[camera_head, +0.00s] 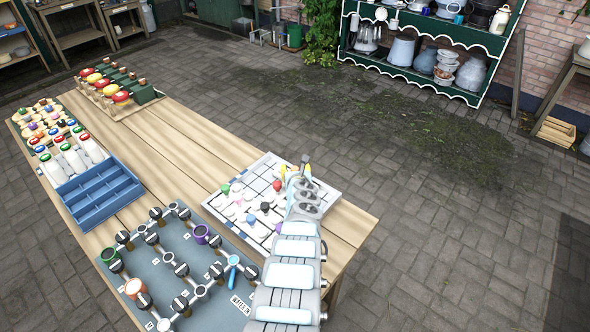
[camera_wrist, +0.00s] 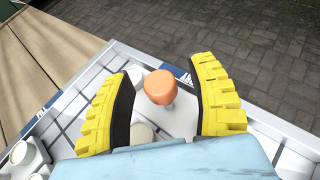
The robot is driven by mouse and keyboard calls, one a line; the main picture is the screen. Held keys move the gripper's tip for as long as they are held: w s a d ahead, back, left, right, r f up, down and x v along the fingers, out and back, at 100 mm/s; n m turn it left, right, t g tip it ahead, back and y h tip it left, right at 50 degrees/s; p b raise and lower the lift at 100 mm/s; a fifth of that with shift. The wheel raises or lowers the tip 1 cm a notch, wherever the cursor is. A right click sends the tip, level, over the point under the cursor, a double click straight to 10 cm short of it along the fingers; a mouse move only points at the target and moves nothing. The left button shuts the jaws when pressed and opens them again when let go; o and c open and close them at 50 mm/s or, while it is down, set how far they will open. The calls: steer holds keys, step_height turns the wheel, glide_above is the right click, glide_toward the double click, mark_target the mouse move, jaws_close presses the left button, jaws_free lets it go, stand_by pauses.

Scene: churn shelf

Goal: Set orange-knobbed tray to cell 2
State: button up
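The orange knob (camera_wrist: 160,86) stands on a white piece in the wrist view, near the far rim of the white gridded board (camera_wrist: 118,60). My gripper (camera_wrist: 165,67) has its two yellow fingers open on either side of the knob, with a gap on both sides. The board also shows in the head view (camera_head: 214,204), carrying white pieces with green, blue, red, pink and black knobs. My gripper (camera_head: 292,174) is over its right part there, and my arm hides that part, including the orange knob.
A blue-grey panel with valves and pipes (camera_head: 185,262) lies in front of the board. A blue divided tray (camera_head: 98,192) is to the left, with racks of coloured-topped items (camera_head: 50,125) beyond. Bare wooden tabletop (camera_head: 180,140) lies behind the blue tray.

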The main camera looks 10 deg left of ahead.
mark_target(295, 168)
steer(key=shift+a+r, duration=0.1)
steer(key=shift+r, duration=4.9)
